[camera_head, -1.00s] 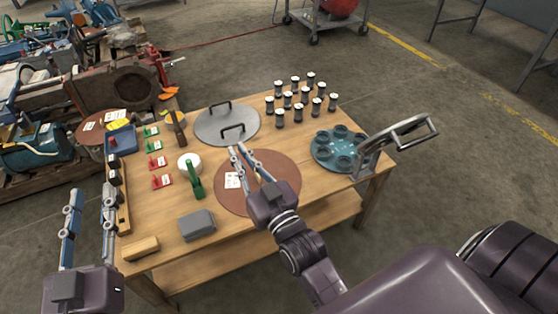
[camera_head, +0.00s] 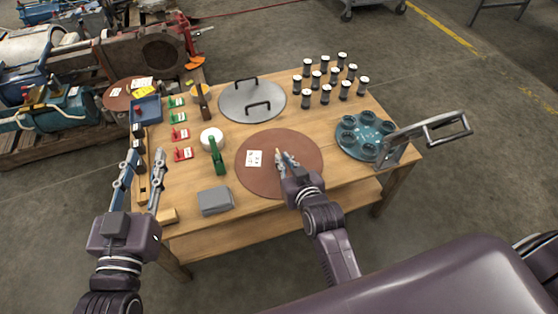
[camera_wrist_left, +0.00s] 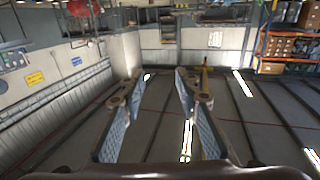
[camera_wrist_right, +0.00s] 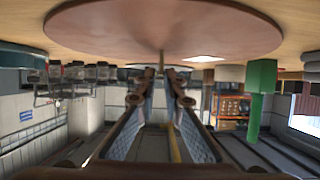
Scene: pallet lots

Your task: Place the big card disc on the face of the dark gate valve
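The big card disc (camera_head: 262,181), reddish brown with a white label, lies flat on the wooden table. It also shows at the top of the right wrist view (camera_wrist_right: 110,25), with a thin upright stem (camera_wrist_right: 162,60) on its face. My right gripper (camera_head: 283,155) is low over the disc. Its fingers are apart, with the stem between or just beyond the tips; contact is not clear. The dark gate valve (camera_head: 163,54), with a round dark face, stands on the pallet at upper left. My left gripper (camera_head: 143,160) is open and empty at the table's left edge.
A grey lid with two handles (camera_head: 240,104), several dark canisters (camera_head: 326,92), a teal flange (camera_head: 352,148), a grey box (camera_head: 215,201), a white roll and a green tool (camera_head: 217,160) surround the disc. Another brown disc (camera_head: 117,100) lies by the pallet.

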